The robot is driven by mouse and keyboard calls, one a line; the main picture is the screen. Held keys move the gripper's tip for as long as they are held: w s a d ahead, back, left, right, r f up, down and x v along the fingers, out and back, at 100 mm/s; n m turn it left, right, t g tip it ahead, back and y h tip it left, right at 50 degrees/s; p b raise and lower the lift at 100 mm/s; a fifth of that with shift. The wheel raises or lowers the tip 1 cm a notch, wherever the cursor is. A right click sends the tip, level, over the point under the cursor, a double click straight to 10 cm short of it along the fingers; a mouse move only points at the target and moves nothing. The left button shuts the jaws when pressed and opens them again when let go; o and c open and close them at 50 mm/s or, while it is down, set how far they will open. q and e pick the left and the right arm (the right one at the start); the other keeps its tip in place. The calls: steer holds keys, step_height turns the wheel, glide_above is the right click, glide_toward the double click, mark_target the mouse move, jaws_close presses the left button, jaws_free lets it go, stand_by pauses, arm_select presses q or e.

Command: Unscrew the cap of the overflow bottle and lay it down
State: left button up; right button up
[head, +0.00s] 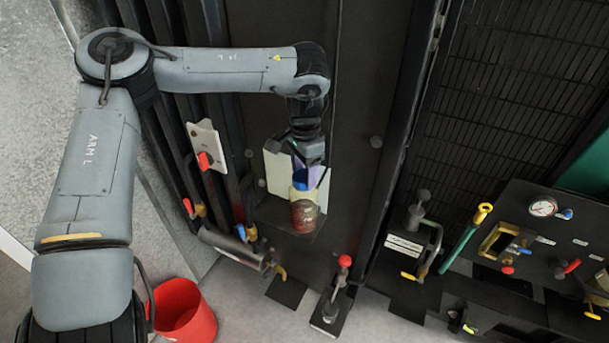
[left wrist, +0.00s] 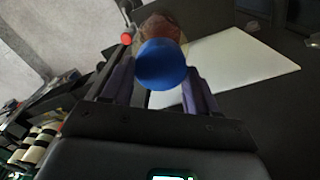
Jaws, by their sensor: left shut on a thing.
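The overflow bottle (head: 304,215) is a small upright bottle, pale at the top and reddish brown below. It stands on a dark surface in the middle of the head view. Its blue cap (head: 300,180) is at the top of the bottle, and I cannot tell whether it is still threaded on. My left gripper (head: 309,173) comes down from above and is shut on the cap. In the left wrist view the cap (left wrist: 161,64) sits between the purple fingers, with the brown bottle (left wrist: 160,27) just beyond it. My right gripper is not in view.
A pale flat panel (head: 276,172) is beside and behind the bottle. A red-knobbed lever (head: 344,262) stands at its lower right. A red bucket (head: 184,311) is on the floor at lower left. A gauge panel (head: 530,235) with handles is at the right.

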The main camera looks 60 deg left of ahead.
arm_select(q)
steer(key=o, duration=1.1)
steer(key=shift+c, duration=0.4)
steer(key=shift+r+m+p, duration=0.1)
steer(key=shift+m+p, duration=0.4)
steer(key=shift+m, duration=0.4)
steer(key=m+p, duration=0.1)
steer(key=m, duration=0.3)
steer(key=m+p, duration=0.2)
steer(key=m, duration=0.3)
steer(key=shift+d+m, duration=0.1)
steer(key=shift+m, duration=1.4)
steer(key=shift+f, duration=0.2)
steer(key=shift+c, duration=0.5)
